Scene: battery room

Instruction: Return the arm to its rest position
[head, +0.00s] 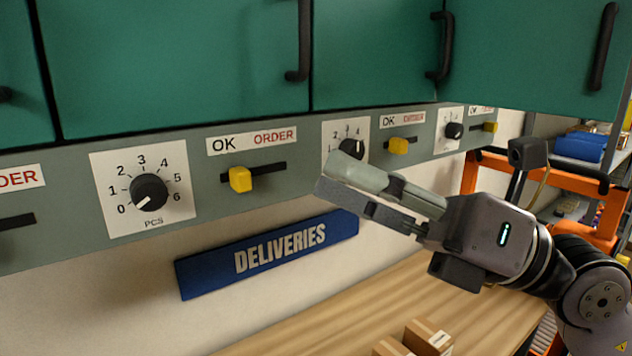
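My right gripper (330,178) comes in from the right, in front of the grey control strip (75,210) and over the right end of the blue DELIVERIES sign (270,255). Its two grey fingers lie side by side against each other and point left. It looks shut, with nothing seen between the fingers. The fingertips are in front of the lower part of the second dial plate (332,132) and partly hide its knob (351,147). I cannot tell if they touch the strip. My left gripper is out of view.
Green cabinets (170,60) with black handles hang above the strip. A yellow slider (240,179) and a dial (149,192) sit left of my gripper, another yellow slider (398,146) above it. Below are a wooden worktop (390,310) and small cartons (428,337). An orange frame (468,176) stands right.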

